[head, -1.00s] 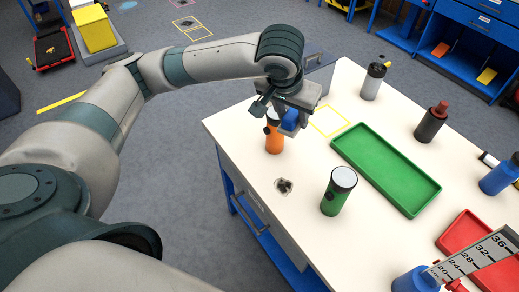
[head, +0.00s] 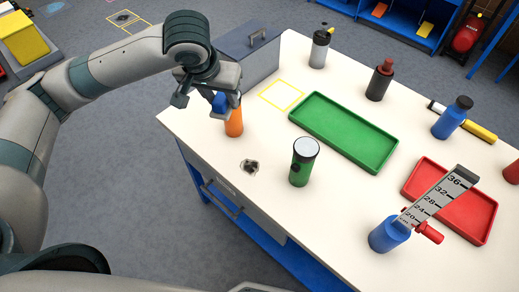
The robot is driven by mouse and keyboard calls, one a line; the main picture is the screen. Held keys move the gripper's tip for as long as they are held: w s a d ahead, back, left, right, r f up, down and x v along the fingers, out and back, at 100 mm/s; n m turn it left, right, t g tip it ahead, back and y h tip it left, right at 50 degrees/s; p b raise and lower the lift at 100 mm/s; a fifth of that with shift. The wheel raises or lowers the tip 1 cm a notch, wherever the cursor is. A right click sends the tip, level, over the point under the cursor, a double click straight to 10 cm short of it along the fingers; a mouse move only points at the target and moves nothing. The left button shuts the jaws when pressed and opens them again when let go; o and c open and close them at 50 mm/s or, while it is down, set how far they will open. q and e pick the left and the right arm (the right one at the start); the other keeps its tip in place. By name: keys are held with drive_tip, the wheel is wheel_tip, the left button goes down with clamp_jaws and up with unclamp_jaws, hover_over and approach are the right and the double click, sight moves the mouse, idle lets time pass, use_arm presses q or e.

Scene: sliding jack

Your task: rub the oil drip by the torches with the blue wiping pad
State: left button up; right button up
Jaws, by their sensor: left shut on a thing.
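The oil drip (head: 250,166) is a dark ragged spot on the white table near its front left edge. An orange torch (head: 235,124) stands upright behind it, and a green torch (head: 302,165) stands upright to its right. My left gripper (head: 216,98) is shut on the blue wiping pad (head: 219,104), which is partly hidden by the fingers. The pad is held up beside the top of the orange torch, apart from the drip; I cannot tell whether it touches the torch. My right gripper is not in view.
A green tray (head: 345,153) lies right of the torches, with a yellow outlined square (head: 282,94) behind. A grey box (head: 247,58) stands at the back left. Several bottles stand around, and a ruler (head: 440,195) rises near the red tray (head: 470,232). The table around the drip is clear.

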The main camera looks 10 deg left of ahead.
use_arm(q)
drive_tip(key=s+d+f+m+g+h+p, duration=0.3)
drive_tip(key=d+f+m+p, duration=0.5)
drive_tip(key=f+m, duration=0.6)
drive_tip(key=shift+d+f+h, duration=0.55)
drive_tip(key=shift+d+h, duration=0.05)
drive_tip(key=shift+d, duration=0.45)
drive_tip(key=shift+s, duration=0.1)
